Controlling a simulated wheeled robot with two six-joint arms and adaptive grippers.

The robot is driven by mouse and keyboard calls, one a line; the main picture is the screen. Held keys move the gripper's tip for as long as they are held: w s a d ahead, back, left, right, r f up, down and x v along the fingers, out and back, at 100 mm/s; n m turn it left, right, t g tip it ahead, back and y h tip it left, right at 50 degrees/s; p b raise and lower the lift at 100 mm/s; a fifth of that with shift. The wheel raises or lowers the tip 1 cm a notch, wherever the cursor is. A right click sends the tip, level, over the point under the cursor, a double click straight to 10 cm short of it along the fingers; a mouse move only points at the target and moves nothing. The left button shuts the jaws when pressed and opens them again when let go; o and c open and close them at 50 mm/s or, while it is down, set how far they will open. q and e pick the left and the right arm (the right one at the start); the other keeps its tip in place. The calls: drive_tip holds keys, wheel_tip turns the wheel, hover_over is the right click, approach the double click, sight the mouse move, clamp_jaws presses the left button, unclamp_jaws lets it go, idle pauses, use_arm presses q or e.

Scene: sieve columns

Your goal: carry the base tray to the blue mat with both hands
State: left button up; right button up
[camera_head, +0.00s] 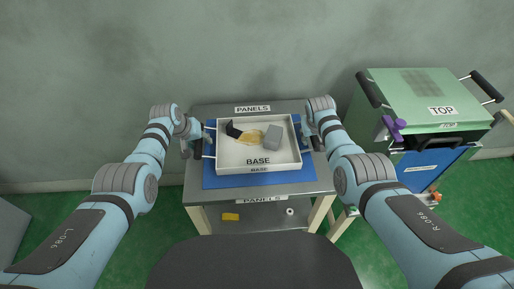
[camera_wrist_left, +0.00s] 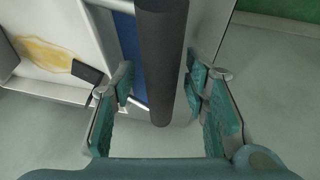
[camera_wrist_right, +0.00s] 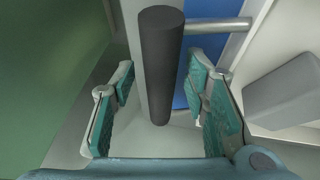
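The white base tray (camera_head: 290,158), marked BASE, is over the blue mat (camera_head: 225,182) on the grey table. It holds a grey block (camera_head: 273,138), a yellowish patch (camera_head: 250,137) and a dark piece (camera_head: 232,130). My left gripper (camera_head: 194,143) is at the tray's left side. In the left wrist view, a dark handle bar (camera_wrist_left: 162,60) lies between its spread fingers. My right gripper (camera_head: 311,139) is at the tray's right side, its spread fingers around the other dark handle bar (camera_wrist_right: 160,60). I cannot tell whether the tray touches the mat.
A green-topped box (camera_head: 415,95) marked TOP, with dark handles and a blue front, stands at the right with a purple clamp (camera_head: 394,127). PANELS labels (camera_head: 252,109) mark the table edges. A yellow item (camera_head: 230,216) and a small white ring lie on the lower shelf.

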use_arm(q)
drive_tip(key=shift+r, duration=0.1)
use_arm(e)
drive_tip(key=shift+f, duration=0.1)
use_arm(q)
drive_tip(key=shift+r, duration=0.25)
use_arm(e)
drive_tip(key=shift+s+a+r, duration=0.1)
drive_tip(key=shift+s+r, duration=0.05)
drive_tip(key=shift+r, duration=0.4)
use_arm(q)
drive_tip(key=v, duration=1.1)
drive_tip(key=shift+s, duration=0.15)
use_arm(e)
drive_tip(key=v, duration=1.1)
use_arm(q)
drive_tip(key=shift+r, duration=0.1)
wheel_tip(320, 180, up, 7)
drive_tip(key=p, duration=1)
use_arm(e)
wheel_tip(320, 180, up, 10)
